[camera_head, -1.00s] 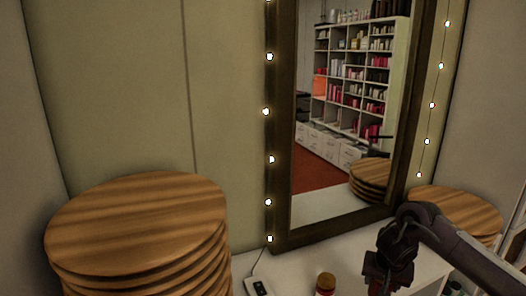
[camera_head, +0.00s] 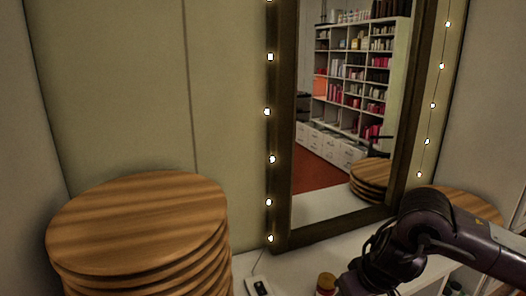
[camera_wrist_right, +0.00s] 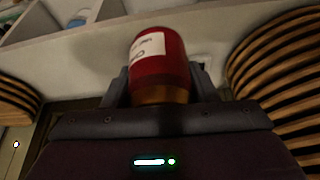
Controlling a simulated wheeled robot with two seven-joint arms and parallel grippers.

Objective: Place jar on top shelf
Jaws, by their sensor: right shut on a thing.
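The jar (camera_wrist_right: 160,62) is red with a white label and an amber band near my gripper. In the right wrist view it sits between the two fingers of my right gripper (camera_wrist_right: 160,84), which is shut on it. In the head view the jar (camera_head: 326,284) shows with its brown lid up, at the bottom edge by the white counter. My right arm comes in from the right, and its gripper (camera_head: 343,286) is beside the jar, partly cut off by the frame. A tall white shelf unit (camera_head: 349,123) shows only as a reflection in the mirror. My left gripper is not in view.
A tall stack of round wooden boards (camera_head: 140,225) stands at the left, another (camera_head: 470,205) at the right behind my arm. A dark-framed mirror (camera_head: 281,150) stands behind the counter (camera_head: 300,262). A small white device (camera_head: 258,287) with a cord lies left of the jar.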

